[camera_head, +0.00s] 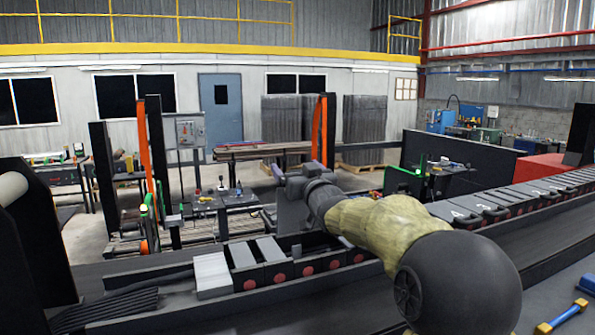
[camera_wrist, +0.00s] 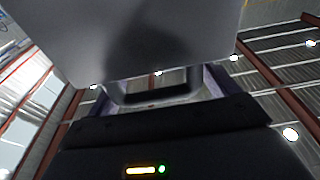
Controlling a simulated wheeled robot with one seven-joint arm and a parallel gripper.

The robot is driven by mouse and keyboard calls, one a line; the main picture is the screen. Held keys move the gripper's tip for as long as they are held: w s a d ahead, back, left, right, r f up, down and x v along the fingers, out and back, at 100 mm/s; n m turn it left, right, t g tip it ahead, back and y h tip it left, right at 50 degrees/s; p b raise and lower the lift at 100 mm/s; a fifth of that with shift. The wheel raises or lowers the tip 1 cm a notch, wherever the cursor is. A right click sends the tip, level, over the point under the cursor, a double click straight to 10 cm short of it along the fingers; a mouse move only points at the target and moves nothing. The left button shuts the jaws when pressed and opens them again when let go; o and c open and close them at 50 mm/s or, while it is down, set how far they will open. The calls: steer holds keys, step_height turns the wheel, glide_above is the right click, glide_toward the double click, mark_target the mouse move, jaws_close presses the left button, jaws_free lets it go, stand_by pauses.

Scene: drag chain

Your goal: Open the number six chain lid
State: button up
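The drag chain runs across the head view, with lidded dark links at the right (camera_head: 490,213) and links with grey lids and red dots at the left (camera_head: 270,250). White numbers show on the right-hand lids, and a 4 is readable on one lid (camera_head: 457,216). I cannot make out a 6; my arm covers part of the chain. My gripper (camera_head: 293,184) is above and behind the left links, apart from the numbered lids. In the wrist view a smooth grey surface (camera_wrist: 130,35) fills the top, close to the gripper's fingers (camera_wrist: 155,88). Whether they hold it is unclear.
A dark trough rim (camera_head: 180,300) borders the chain. A black post (camera_head: 36,230) stands at the left. Orange-edged posts (camera_head: 324,130) and workbenches stand behind. A blue-and-yellow tool (camera_head: 563,315) lies at the front right. There is open air above the chain.

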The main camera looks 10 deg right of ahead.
steer(key=b+v, duration=0.5)
steer(key=v, duration=1.2)
steer(key=shift+s+b, duration=0.2)
steer(key=shift+b, duration=0.1)
steer(key=shift+d, duration=0.1)
